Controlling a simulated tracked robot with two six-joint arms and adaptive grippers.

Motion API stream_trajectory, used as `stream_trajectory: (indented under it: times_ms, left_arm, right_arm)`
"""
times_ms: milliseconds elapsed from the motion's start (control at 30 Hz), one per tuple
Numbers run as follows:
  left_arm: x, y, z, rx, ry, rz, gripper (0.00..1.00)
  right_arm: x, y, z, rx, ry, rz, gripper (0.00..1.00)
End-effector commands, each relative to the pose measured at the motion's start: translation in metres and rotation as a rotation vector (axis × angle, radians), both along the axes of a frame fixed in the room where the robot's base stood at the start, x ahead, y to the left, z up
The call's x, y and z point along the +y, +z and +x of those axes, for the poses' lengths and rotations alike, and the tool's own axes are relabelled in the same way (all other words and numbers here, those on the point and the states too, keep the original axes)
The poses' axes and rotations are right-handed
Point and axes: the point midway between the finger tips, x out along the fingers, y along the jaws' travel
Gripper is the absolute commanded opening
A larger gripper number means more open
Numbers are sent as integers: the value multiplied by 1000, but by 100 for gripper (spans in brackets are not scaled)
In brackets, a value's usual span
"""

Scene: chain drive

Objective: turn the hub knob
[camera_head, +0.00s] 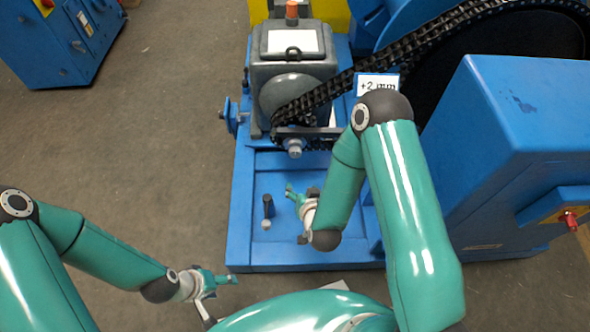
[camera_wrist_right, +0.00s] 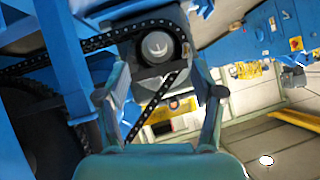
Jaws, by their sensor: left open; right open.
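The hub knob (camera_head: 295,148) is a small silver round part low on the front of the grey gear housing, below the chain. In the right wrist view a round pale hub (camera_wrist_right: 158,46) faces me, ringed by dark chain. I cannot tell if it is the same part. My right gripper (camera_head: 298,194) is open above the blue base, nearer to me than the knob and apart from it. Its two fingers (camera_wrist_right: 165,90) spread on either side below the hub in the wrist view, with nothing between them in contact. My left gripper (camera_head: 214,283) is open and empty at the lower left.
The black chain (camera_head: 345,85) runs from the grey housing (camera_head: 292,75) to a large wheel. A "+2 mm" sign (camera_head: 377,84) stands beside it. A short lever (camera_head: 267,207) rises from the blue base (camera_head: 240,235). A blue cabinet (camera_head: 500,150) blocks the right.

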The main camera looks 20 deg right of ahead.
Motion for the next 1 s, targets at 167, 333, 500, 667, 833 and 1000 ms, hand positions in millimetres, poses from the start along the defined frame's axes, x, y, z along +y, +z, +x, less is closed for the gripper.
stream_trajectory:
  times_ms: [167, 333, 500, 667, 833, 1000]
  left_arm:
    - [0, -47, 0, -1, 0, 0, 62]
    - [0, -55, 0, -1, 0, 0, 62]
    - [0, -56, 0, -1, 0, 0, 62]
    - [0, -62, 0, -1, 0, 0, 62]
    - [0, -70, 0, -1, 0, 0, 62]
    - [0, -78, 0, -1, 0, 0, 62]
  right_arm:
    - [-6, -21, 17, -163, -54, -58, 67]
    - [-9, -18, 24, -226, -75, -79, 67]
    - [-12, -21, 39, -232, -80, -82, 67]
    - [-17, -33, 65, -233, -80, -81, 67]
    - [-23, -47, 99, -232, -79, -81, 67]
    - [-29, -61, 132, -231, -78, -82, 67]
